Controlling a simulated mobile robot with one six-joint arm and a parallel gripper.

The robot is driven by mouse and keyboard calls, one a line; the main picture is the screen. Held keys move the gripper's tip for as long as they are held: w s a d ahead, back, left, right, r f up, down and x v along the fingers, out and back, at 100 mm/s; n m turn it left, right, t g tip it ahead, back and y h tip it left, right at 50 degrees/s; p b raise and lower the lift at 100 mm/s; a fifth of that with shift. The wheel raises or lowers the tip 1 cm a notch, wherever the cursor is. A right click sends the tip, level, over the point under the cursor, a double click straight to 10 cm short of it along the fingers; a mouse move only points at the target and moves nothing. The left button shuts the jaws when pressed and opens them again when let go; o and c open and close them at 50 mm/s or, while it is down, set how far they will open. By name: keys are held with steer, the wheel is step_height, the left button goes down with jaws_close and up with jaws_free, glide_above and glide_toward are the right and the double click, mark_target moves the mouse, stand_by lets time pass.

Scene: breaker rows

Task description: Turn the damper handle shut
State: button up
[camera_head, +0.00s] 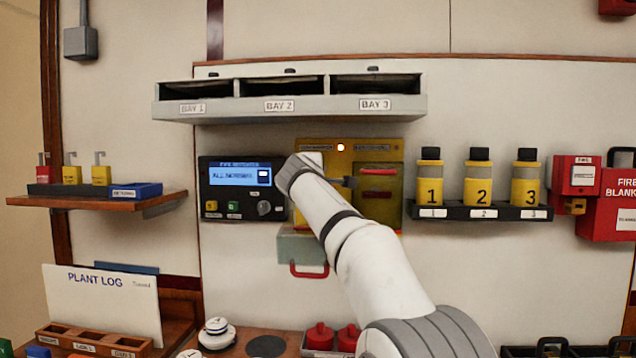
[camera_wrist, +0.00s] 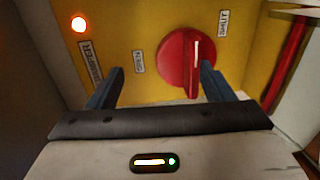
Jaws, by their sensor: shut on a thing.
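The damper handle (camera_wrist: 178,62) is a round red knob with a raised grip and a white line, on a yellow panel (camera_head: 325,165). In the wrist view the line stands nearly vertical. The OPEN label (camera_wrist: 138,62) is left of the knob and the SHUT label (camera_wrist: 223,24) is at its upper right. My gripper (camera_wrist: 160,82) is shut on the damper handle, with its grip close to the right finger. In the head view my arm hides the handle.
A lamp (camera_wrist: 79,24) glows orange on the panel. A dark box with a blue screen (camera_head: 240,188) is left of my wrist. A bay shelf (camera_head: 290,107) overhangs above. Numbered yellow bottles (camera_head: 478,184) stand in a rack at right. A grey box with a red handle (camera_head: 300,246) is below.

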steer(key=s, duration=0.1)
steer(key=s+r+b, duration=0.1)
steer(key=shift+s+r, duration=0.25)
steer(key=shift+s, duration=0.1)
steer(key=shift+c, duration=0.6)
steer(key=shift+s+a+b, duration=0.1)
steer(key=shift+s+b, duration=0.25)
steer(key=shift+s, duration=0.05)
steer(key=c, duration=0.4)
steer(key=s+b, duration=0.2)
steer(key=s, duration=0.2)
steer(key=shift+s+f+b, duration=0.15)
steer(key=shift+s+b, duration=0.15)
